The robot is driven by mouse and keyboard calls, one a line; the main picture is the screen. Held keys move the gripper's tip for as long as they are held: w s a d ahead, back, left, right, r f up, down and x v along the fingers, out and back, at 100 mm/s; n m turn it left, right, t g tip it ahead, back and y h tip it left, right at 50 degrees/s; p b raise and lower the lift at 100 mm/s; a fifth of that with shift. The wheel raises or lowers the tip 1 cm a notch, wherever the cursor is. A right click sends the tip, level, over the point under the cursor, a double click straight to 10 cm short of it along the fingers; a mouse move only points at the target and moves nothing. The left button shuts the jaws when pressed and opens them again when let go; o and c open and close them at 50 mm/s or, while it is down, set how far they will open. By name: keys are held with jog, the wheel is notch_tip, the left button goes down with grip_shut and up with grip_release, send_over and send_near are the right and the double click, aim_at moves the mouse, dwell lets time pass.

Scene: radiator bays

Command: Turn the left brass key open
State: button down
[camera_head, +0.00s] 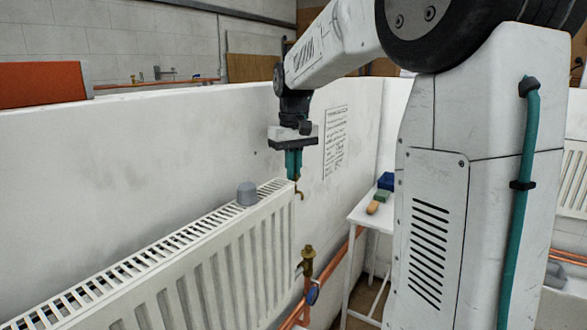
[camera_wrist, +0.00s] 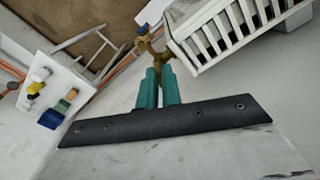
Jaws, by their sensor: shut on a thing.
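My gripper (camera_head: 294,175) points down at the upper right end of the white radiator (camera_head: 220,260). Its teal fingers are shut on the brass key, which is mostly hidden between them. A small hooked brass piece (camera_head: 299,192) shows just below the fingertips, beside the radiator's top corner. In the wrist view the fingers (camera_wrist: 158,78) are together, with brass (camera_wrist: 150,47) just past their tips. How far the key is turned cannot be told.
A brass valve (camera_head: 307,260) with a blue handle (camera_head: 313,294) is at the radiator's lower right, by copper pipes. A white table (camera_head: 358,214) with small blocks stands to the right. A white wall is behind.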

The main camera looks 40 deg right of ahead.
jog(key=shift+r, duration=0.1)
jog(key=c, duration=1.6)
grip_release()
notch_tip(320, 180, up, 8)
jog(key=shift+f, duration=0.15)
jog(key=s+a+f+n, duration=0.1)
jog(key=s+a+f, duration=0.1)
jog(key=s+a, duration=0.45)
jog(key=s+a+f, duration=0.3)
jog(key=s+a, duration=0.2)
jog(key=s, duration=0.3)
jog(key=shift+n+t, duration=0.3)
jog(key=shift+t, duration=0.4)
jog(key=s+a+f, duration=0.1)
jog(key=s+f, duration=0.2)
jog(key=s, duration=0.1)
jog(key=s+a+f, duration=0.2)
jog(key=s+f, duration=0.1)
jog(key=s, duration=0.1)
jog(key=s+a+f, duration=0.1)
jog(key=s+f, duration=0.2)
jog(key=s, duration=0.1)
jog(key=shift+s+a+f, duration=0.25)
jog(key=shift+a+f, duration=0.15)
